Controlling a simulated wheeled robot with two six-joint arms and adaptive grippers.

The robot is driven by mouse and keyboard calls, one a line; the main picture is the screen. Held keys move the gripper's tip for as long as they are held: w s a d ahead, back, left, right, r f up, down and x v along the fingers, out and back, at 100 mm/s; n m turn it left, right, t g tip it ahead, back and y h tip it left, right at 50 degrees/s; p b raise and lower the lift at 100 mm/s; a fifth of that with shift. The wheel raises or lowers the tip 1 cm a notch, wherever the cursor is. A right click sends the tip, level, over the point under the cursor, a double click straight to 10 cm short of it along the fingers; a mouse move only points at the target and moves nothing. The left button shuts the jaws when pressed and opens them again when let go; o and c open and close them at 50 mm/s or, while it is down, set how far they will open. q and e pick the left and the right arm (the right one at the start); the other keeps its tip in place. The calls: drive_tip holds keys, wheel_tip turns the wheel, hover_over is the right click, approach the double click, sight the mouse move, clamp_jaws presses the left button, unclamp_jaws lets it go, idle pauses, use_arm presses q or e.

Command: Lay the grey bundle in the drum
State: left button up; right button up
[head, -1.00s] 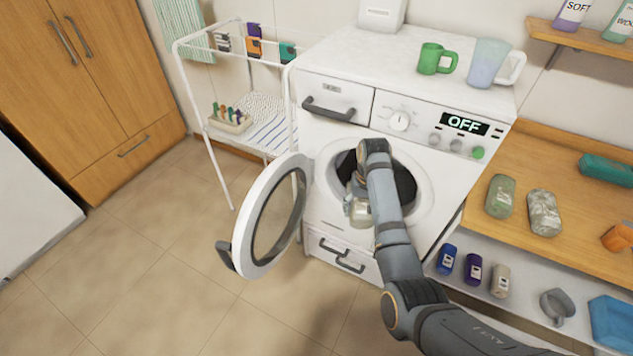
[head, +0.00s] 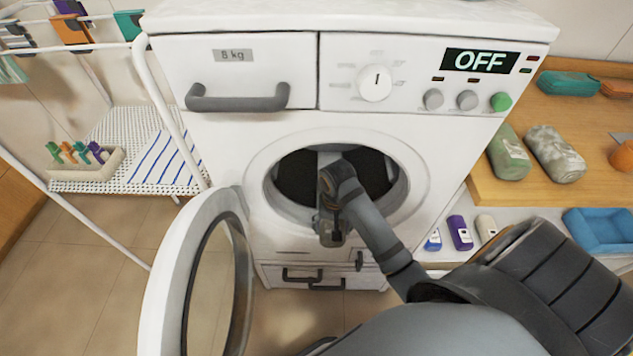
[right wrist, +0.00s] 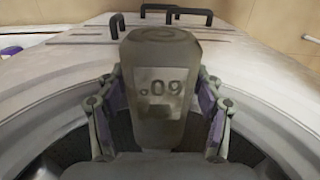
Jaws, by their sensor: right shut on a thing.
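My right gripper (head: 329,212) is shut on the grey bundle (head: 331,234), in front of the lower part of the washing machine's round opening. The dark drum (head: 295,180) shows behind my wrist. My arm hides part of it, and I cannot tell how far the bundle is from the rim. The round door (head: 160,290) stands open to the left. My left gripper is out of view.
The drying rack (head: 150,85) stands left of the machine. A green bundle (head: 510,155) and a mottled bundle (head: 556,155) lie on the wooden shelf at right. Small bottles (head: 460,233) and a blue tray (head: 600,235) are below. The display reads OFF.

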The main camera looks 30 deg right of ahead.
drive_tip(key=shift+s+r, duration=0.1)
drive_tip(key=w+d, duration=0.2)
drive_tip(key=shift+w+r, duration=0.15)
drive_tip(key=shift+w, duration=0.2)
drive_tip(key=w+d+f, duration=0.1)
drive_tip(key=w+d, duration=0.1)
drive_tip(key=w, duration=0.2)
drive_tip(key=w+d+f+b, duration=0.1)
drive_tip(key=w+d, duration=0.2)
drive_tip(key=w, duration=0.2)
drive_tip(key=w+d+b, duration=0.1)
drive_tip(key=w+d, duration=0.2)
drive_tip(key=w, duration=0.1)
drive_tip(key=shift+w+d+f, duration=0.15)
drive_tip(key=shift+w+f, duration=0.2)
drive_tip(key=shift+f, duration=0.05)
wheel_tip(320, 180, down, 4)
drive_tip(key=shift+f+b, duration=0.1)
drive_tip(key=shift+b, duration=0.6)
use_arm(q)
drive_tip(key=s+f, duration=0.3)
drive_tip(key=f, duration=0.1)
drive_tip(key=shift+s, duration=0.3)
use_arm(e)
drive_tip(key=shift+w+d+f, duration=0.1)
drive_tip(key=shift+w+f, duration=0.05)
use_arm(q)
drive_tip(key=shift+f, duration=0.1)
use_arm(e)
drive_tip(key=shift+f, duration=0.1)
